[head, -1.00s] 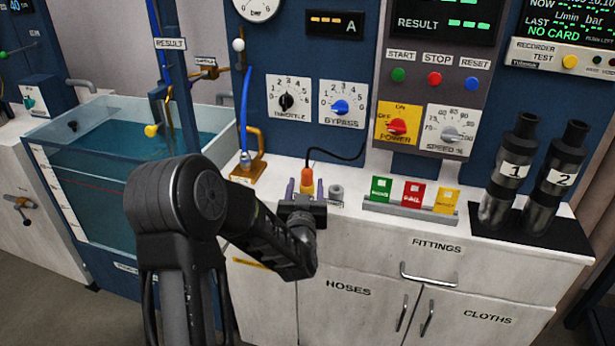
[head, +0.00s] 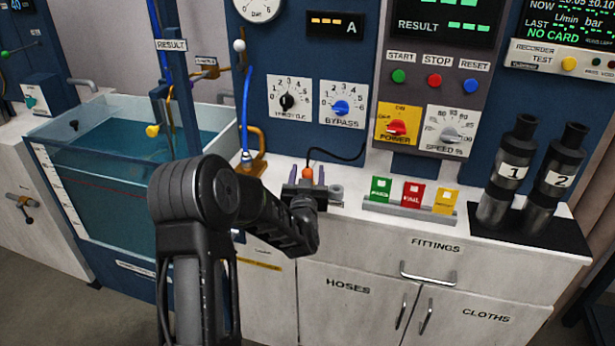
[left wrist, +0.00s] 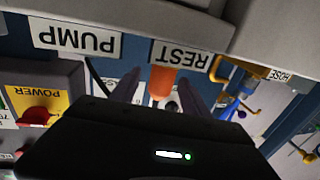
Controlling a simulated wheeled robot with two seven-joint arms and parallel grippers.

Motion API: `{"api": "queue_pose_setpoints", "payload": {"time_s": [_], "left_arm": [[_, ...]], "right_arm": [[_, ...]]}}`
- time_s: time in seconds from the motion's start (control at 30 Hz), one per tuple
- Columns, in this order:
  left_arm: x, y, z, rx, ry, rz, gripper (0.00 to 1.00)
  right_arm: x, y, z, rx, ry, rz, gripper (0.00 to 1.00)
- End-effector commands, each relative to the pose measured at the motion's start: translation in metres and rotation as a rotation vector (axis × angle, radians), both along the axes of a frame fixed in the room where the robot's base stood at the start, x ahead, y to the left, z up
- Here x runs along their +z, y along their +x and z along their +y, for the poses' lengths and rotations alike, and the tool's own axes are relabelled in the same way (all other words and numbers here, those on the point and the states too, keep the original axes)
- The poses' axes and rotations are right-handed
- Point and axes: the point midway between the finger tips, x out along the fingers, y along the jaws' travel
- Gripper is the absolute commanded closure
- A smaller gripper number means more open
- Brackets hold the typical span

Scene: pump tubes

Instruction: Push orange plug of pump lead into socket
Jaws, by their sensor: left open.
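The orange plug (head: 307,173) of the pump lead is upright at the back of the white counter, with a black lead (head: 340,156) running from its top towards the panel. My left gripper (head: 307,177) is open, with one finger on each side of the plug. In the left wrist view, which is upside down, the orange plug (left wrist: 162,80) shows between the two fingers (left wrist: 160,92), with visible gaps on both sides. The plug's lower end and whatever is beneath it are hidden behind my gripper. I cannot make out the socket. My right gripper is not in view.
A small grey cylinder (head: 336,192) stands just right of my gripper. A rack of green, red and yellow cards (head: 410,208) is further right. A brass fitting with a blue hose (head: 246,120) is left. PUMP (left wrist: 76,38) and REST (left wrist: 181,56) labels show in the wrist view.

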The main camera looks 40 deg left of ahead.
Motion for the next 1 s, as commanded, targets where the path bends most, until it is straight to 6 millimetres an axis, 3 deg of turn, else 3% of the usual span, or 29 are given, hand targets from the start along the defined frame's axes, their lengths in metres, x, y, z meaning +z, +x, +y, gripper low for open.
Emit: {"api": "queue_pose_setpoints", "payload": {"time_s": [0.43,1.0], "left_arm": [[0.0001,-0.0003,-0.0001,0.000,0.000,0.000,0.48],[0.0001,-0.0004,0.0000,0.000,0.000,0.000,0.94]], "right_arm": [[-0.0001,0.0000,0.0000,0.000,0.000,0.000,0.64],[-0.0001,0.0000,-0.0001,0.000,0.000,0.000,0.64]]}}
